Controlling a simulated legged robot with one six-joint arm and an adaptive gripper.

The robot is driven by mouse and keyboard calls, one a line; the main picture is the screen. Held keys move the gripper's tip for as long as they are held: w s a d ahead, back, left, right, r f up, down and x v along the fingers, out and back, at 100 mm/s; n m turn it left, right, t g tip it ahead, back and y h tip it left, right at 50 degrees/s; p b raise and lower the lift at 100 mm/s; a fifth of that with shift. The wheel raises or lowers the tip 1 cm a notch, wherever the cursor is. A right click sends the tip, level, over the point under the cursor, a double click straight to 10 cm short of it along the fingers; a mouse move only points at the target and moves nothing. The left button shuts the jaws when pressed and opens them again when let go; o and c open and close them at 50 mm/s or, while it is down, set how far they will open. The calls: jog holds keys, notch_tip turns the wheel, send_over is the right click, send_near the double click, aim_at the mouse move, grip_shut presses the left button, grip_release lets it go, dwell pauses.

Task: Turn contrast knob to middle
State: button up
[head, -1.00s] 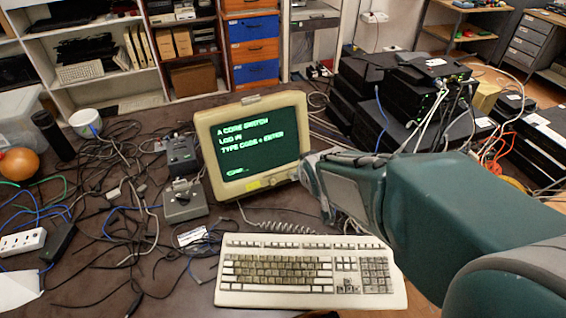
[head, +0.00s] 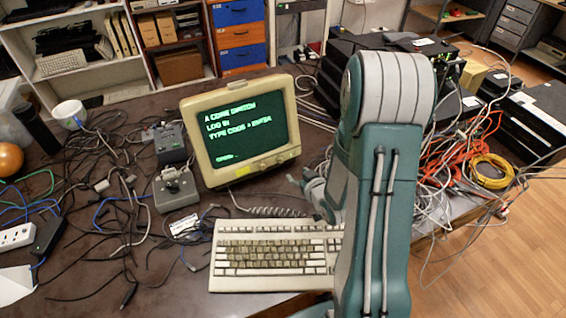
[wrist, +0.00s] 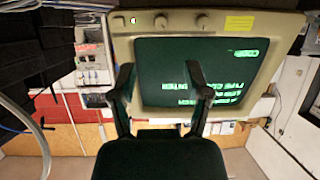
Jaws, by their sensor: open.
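The beige monitor (head: 187,140) stands on the dark table with green text on its screen. In the wrist view the monitor (wrist: 285,28) appears upside down. Two round knobs sit on its bezel, a left knob (wrist: 160,21) and a right knob (wrist: 203,21). Their markings are too small to read, so I cannot tell which is the contrast knob or how it is turned. My gripper (wrist: 159,72) is open and empty, its fingers apart in front of the screen, clear of both knobs. In the head view my gripper is small and partly hidden by my arm, right of the monitor.
A beige keyboard (head: 265,285) lies in front of the monitor, partly behind my arm. Grey control boxes (head: 176,190) and tangled cables lie to the left. Black equipment (head: 515,125) and orange and yellow cables (head: 490,172) are at the right.

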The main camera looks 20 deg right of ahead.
aim_at(282, 162)
jog(key=x, duration=1)
jog(key=shift+w+a+f, duration=0.1)
jog(key=shift+w+f, duration=0.1)
jog(key=shift+w, duration=0.15)
grip_shut()
